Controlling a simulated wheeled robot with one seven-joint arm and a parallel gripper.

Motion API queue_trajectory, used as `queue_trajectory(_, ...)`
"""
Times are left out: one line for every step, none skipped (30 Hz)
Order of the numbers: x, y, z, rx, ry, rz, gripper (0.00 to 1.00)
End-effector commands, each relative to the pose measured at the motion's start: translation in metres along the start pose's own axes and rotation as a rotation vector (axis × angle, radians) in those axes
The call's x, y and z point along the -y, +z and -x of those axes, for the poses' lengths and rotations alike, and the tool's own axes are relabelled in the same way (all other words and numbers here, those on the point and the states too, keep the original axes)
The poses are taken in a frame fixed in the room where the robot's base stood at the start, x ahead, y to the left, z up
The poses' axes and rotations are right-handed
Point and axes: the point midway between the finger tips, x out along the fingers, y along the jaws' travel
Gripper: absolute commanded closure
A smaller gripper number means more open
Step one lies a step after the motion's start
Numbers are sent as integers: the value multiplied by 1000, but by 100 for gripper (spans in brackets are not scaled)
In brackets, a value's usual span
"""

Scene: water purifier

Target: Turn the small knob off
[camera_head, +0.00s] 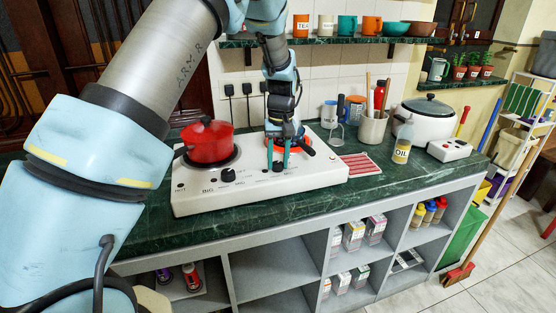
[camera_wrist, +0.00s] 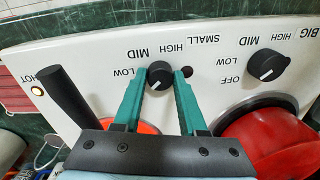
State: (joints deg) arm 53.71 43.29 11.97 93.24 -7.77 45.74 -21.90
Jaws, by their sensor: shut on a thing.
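The small knob (camera_wrist: 159,74) is black with a white pointer mark, on the front of the white stove (camera_head: 325,172). MID, HIGH and LOW labels show around it, upside down in the wrist view. My gripper (camera_head: 278,164) has teal fingers pointing down, closed on the knob's two sides. The knob's white mark points toward the lower left in the wrist view; the OFF label for it is not visible, possibly behind a finger. The big knob (camera_wrist: 267,66) stands apart; it also shows in the head view (camera_head: 228,174).
A red pot (camera_head: 208,143) sits on the left burner. A black handle (camera_wrist: 70,98) sticks out near the lit HOT lamp (camera_wrist: 37,91).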

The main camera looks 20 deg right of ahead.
Motion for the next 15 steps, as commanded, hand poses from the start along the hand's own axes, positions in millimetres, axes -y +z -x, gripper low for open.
queue_trajectory(0,-1,1,-3,1,3,100)
queue_trajectory(0,-1,1,-3,1,4,100)
queue_trajectory(0,-1,1,-3,1,4,100)
queue_trajectory(0,-1,1,-3,1,4,100)
queue_trajectory(0,-1,1,-3,1,4,100)
queue_trajectory(0,-1,1,-3,1,4,100)
queue_trajectory(0,-1,1,-3,1,4,100)
queue_trajectory(0,-1,1,-3,1,4,100)
queue_trajectory(0,-1,1,-3,1,4,100)
queue_trajectory(0,-1,1,-3,1,4,100)
queue_trajectory(0,-1,1,-3,1,4,57)
queue_trajectory(0,-1,1,-2,1,4,52)
queue_trajectory(0,-1,0,-2,1,4,49)
queue_trajectory(0,-1,0,-2,1,3,46)
queue_trajectory(0,-1,0,-2,1,3,41)
